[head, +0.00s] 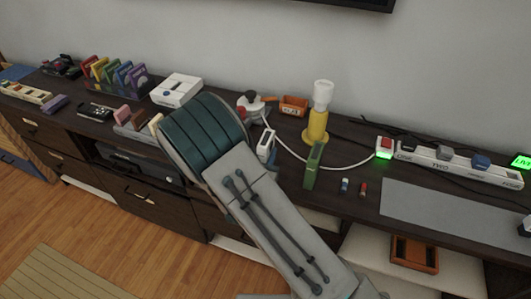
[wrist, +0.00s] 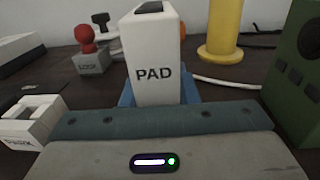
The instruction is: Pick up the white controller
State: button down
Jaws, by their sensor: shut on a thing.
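The white controller (wrist: 153,60), marked PAD, stands upright in the middle of the wrist view, just beyond my gripper (wrist: 158,104). Blue parts show on both sides of its lower end; I cannot tell whether they are a stand or fingertips. My gripper is shut on the controller, with its contact mostly hidden behind the gripper body. In the head view the white controller (head: 266,146) shows just right of my arm's rounded teal end, over the dark cabinet top. I cannot tell whether it touches the cabinet.
A green upright block (head: 313,167) stands close on the right. A yellow-and-white lamp-like object (head: 318,115) and an orange bin (head: 293,105) are behind. A red-knobbed grey block (wrist: 89,52) and a white cable (head: 291,151) are near. A grey mat (head: 450,214) lies clear at right.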

aim_at(266, 138)
jog(key=shift+r+p, duration=0.6)
jog(key=shift+r, duration=4.4)
